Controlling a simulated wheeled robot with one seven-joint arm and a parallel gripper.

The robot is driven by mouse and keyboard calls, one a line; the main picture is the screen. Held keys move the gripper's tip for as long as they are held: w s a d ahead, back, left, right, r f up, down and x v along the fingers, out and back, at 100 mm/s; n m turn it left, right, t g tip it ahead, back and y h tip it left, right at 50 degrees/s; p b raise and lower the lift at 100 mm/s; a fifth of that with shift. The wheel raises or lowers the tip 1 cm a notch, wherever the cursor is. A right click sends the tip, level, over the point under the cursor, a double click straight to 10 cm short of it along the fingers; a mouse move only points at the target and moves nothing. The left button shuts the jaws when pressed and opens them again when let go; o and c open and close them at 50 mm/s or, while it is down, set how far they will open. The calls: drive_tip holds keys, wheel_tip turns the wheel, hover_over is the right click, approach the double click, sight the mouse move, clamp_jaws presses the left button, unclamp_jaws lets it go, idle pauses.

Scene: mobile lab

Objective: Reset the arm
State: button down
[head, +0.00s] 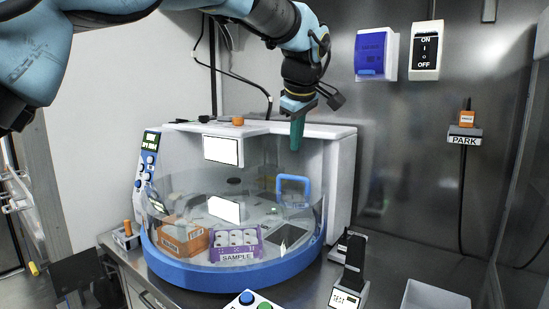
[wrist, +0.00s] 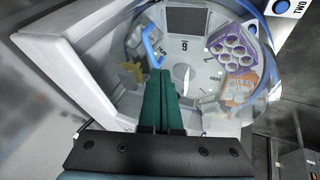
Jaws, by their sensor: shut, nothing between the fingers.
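My gripper (head: 296,133) points down at the end of my arm, in front of the upper right part of the white machine housing (head: 342,150). Its green fingers are together with nothing between them. In the wrist view my gripper (wrist: 160,76) shows over the round chamber of the machine. My arm reaches across the top of the head view from the left. The gripper appears above the machine's clear-walled chamber; whether it touches anything is hard to tell, but no contact shows.
An ON/OFF switch (head: 426,50), a blue dispenser (head: 371,54) and a PARK holder (head: 464,134) are on the right wall. A white bin (head: 434,296) stands lower right.

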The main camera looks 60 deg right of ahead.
drive_tip(key=shift+r, duration=0.1)
